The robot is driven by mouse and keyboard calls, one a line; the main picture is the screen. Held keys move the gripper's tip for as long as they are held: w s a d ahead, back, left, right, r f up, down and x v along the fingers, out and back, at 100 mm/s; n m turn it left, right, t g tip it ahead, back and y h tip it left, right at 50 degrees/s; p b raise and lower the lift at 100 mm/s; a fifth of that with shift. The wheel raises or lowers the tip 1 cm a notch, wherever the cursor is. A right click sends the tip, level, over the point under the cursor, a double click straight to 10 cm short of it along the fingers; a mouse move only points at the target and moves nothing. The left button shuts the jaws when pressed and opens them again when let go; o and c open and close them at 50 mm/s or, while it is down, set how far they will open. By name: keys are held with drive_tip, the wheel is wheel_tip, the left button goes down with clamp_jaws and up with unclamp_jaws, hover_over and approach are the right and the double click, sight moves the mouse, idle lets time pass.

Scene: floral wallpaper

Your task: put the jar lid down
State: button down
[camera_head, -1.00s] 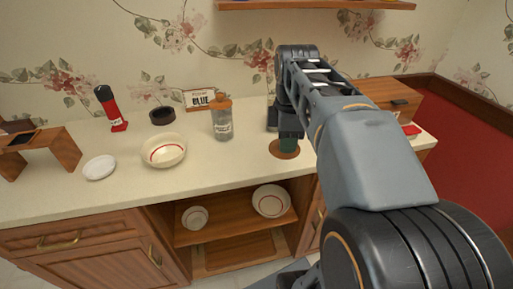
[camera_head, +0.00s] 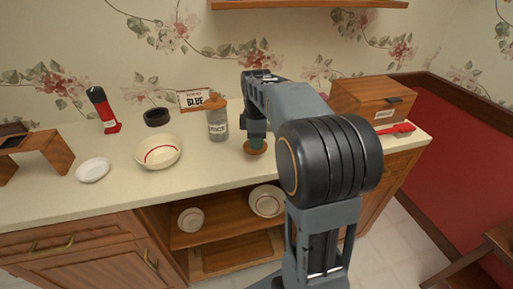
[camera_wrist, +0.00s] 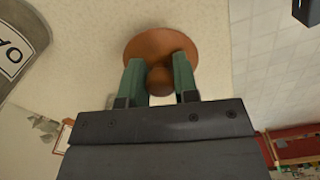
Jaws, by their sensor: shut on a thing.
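The jar lid (camera_head: 255,150) is a round orange-brown disc, low over the counter just right of the jar. In the wrist view the lid (camera_wrist: 140,43) has a round knob between my green fingertips. My gripper (camera_wrist: 160,78) is shut on that knob. In the head view my gripper (camera_head: 256,140) is partly hidden by my arm. I cannot tell whether the lid touches the counter. Part of a labelled jar (camera_wrist: 14,50) shows at the left of the wrist view.
A cream bowl (camera_head: 158,152), white plate (camera_head: 93,170), dark ring-shaped dish (camera_head: 157,117) and red-black bottle (camera_head: 103,112) stand left on the counter (camera_head: 215,170). A sign (camera_head: 195,99) is behind the jar. A wooden box (camera_head: 370,103) and red item (camera_head: 400,129) are right.

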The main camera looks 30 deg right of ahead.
drive_tip(key=shift+f, duration=1.6)
drive_tip(key=shift+f+b, duration=0.1)
drive_tip(key=shift+b, duration=0.2)
drive_tip(key=c, duration=0.9)
unclamp_jaws()
wheel_tip(320, 180, up, 11)
drive_tip(key=shift+w+r+p, duration=0.1)
drive_tip(key=shift+r+p, duration=0.05)
drive_tip(key=shift+p, duration=1.05)
drive_tip(key=shift+a+r, duration=0.1)
drive_tip(key=shift+r, duration=0.15)
drive_tip(key=s+a+f+m+t, duration=0.1)
drive_tip(key=s+a+f+m, duration=0.2)
drive_tip(key=s+f+m, duration=0.1)
drive_tip(key=s+a+f+m+t, duration=0.1)
drive_tip(key=s+a+f+m, duration=0.2)
drive_tip(key=s, duration=0.3)
drive_tip(key=s+a+f+m+t, duration=0.1)
drive_tip(key=s+a+f+m, duration=0.2)
drive_tip(key=s+f+m, duration=0.2)
drive_tip(key=shift+s+a+f+m, duration=0.1)
drive_tip(key=shift+s+a+m, duration=0.15)
drive_tip(key=shift+s+m, duration=0.15)
